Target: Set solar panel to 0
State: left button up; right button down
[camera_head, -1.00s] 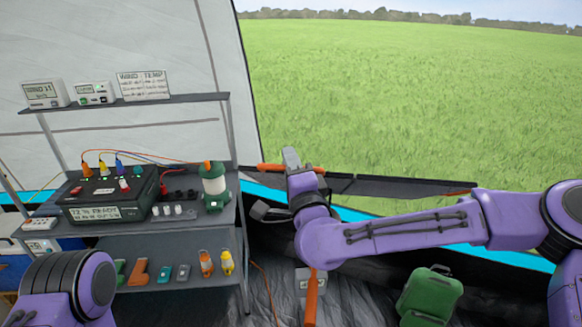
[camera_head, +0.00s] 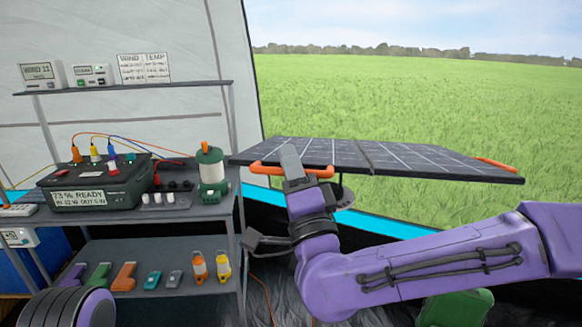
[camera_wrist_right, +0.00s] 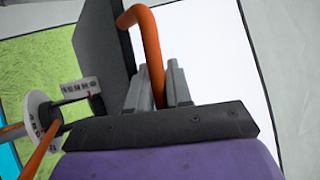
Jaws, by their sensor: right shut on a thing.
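The solar panel (camera_head: 420,157) is a dark two-section panel with gridded cells at the tent opening. Its top face shows at a shallow slant in the head view. Orange handles sit at its near left edge (camera_head: 262,170) and far right end (camera_head: 494,163). My right gripper (camera_head: 291,160) is shut on the near left handle, which also shows between the fingers in the right wrist view (camera_wrist_right: 151,45). That view also shows a round white dial (camera_wrist_right: 42,116) and a small marked plate (camera_wrist_right: 78,88); their markings are too small to read. My left gripper is out of view.
A power station (camera_head: 98,184) reading "73% READY" and a green lantern (camera_head: 211,175) stand on the shelf table left of the panel. Small lamps and tools (camera_head: 198,267) line the lower shelf. A green can (camera_head: 455,308) stands below my right arm.

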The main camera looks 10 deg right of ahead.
jog(key=shift+s+a+f, duration=0.1)
jog(key=shift+f, duration=0.15)
jog(key=c, duration=1.4)
grip_release()
jog(key=shift+s+r, duration=0.1)
jog(key=b+v, duration=0.3)
jog(key=v, duration=0.7)
jog(key=shift+s, duration=0.2)
